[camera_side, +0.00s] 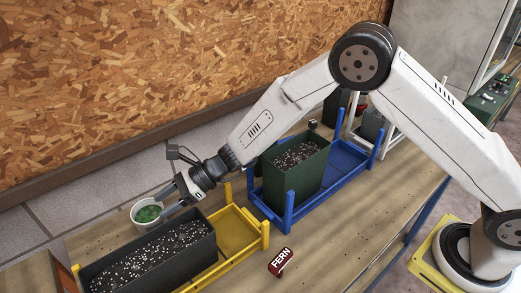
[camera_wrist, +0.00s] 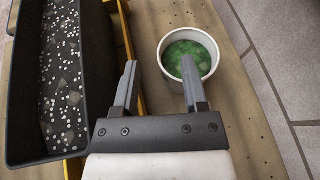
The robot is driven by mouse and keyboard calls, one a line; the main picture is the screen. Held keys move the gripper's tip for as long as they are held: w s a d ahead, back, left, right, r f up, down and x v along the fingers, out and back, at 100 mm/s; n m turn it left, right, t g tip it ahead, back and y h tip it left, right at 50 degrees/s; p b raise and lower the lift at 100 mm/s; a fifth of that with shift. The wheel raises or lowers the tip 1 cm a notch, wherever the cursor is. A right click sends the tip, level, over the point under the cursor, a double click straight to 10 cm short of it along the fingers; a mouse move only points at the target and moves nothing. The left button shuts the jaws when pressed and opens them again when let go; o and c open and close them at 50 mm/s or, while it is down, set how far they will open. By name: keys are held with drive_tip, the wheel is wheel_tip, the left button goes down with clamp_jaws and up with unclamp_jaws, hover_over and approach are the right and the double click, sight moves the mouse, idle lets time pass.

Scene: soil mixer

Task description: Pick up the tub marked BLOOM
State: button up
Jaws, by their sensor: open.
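A white round tub (camera_side: 139,224) with green contents stands on the wooden bench, beyond the black planter at the far left. It also shows in the wrist view (camera_wrist: 190,34). No marking on it is readable, so I cannot tell if it is the BLOOM tub. My gripper (camera_side: 164,199) is open and empty, close to this tub. In the wrist view the right finger of my gripper (camera_wrist: 160,75) overlaps the tub's near rim, and the left finger is left of it. I cannot tell whether they touch.
A black planter of speckled soil (camera_side: 155,258) sits at the yellow rack (camera_side: 238,230), close left of my gripper in the wrist view. A green soil bin (camera_side: 296,185) stands in a blue rack (camera_side: 350,157). The bench's front right is mostly clear.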

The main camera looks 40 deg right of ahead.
sight(145, 225)
drive_tip(key=shift+f, duration=0.55)
drive_tip(key=shift+f, duration=0.5)
drive_tip(key=shift+a+f, duration=0.2)
drive_tip(key=shift+f, duration=0.05)
drive_tip(key=shift+x, duration=2.25)
clamp_jaws()
drive_tip(key=shift+r, duration=0.1)
